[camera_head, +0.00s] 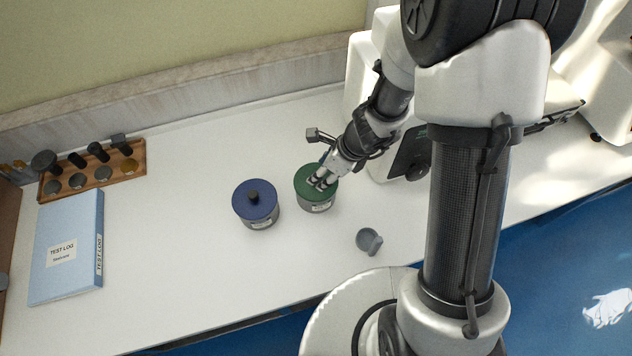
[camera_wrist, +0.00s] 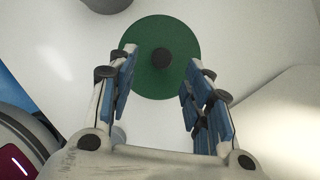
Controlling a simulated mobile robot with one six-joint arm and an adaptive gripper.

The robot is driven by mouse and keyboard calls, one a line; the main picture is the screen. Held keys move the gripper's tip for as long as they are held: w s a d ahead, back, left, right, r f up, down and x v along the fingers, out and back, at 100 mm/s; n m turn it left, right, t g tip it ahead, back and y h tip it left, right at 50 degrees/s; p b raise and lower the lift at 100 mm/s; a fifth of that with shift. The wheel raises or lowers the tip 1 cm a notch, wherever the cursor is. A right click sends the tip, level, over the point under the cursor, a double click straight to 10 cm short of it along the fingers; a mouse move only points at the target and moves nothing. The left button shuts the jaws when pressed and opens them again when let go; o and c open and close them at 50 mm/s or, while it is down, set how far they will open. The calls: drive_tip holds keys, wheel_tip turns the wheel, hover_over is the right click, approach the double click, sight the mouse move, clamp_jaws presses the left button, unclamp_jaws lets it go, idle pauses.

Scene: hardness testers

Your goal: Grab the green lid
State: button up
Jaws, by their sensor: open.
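The green lid (camera_head: 304,181) sits on a grey labelled jar (camera_head: 318,205) on the white counter. In the wrist view the green lid (camera_wrist: 160,84) is a round disc with a dark knob (camera_wrist: 161,58) at its centre. My gripper (camera_head: 322,181) is directly over the lid in the head view and hides part of it. In the wrist view my gripper (camera_wrist: 157,82) is open, with one finger on each side of the knob and a gap to it on both sides. I cannot tell how high the fingertips are above the lid.
A jar with a blue lid (camera_head: 255,198) stands just left of the green one. A small grey cup (camera_head: 369,241) is to the lower right. A white tester (camera_head: 372,75) stands behind my arm. A blue test log (camera_head: 68,245) and a wooden sample rack (camera_head: 92,180) are at the left.

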sight(309, 192)
drive_tip(key=b+x, duration=0.1)
drive_tip(key=x, duration=0.3)
drive_tip(key=shift+w+a+b, duration=0.15)
drive_tip(key=shift+w+b, duration=0.05)
drive_tip(key=shift+b, duration=0.15)
drive_tip(key=shift+r, duration=0.15)
drive_tip(key=shift+c, duration=0.3)
clamp_jaws()
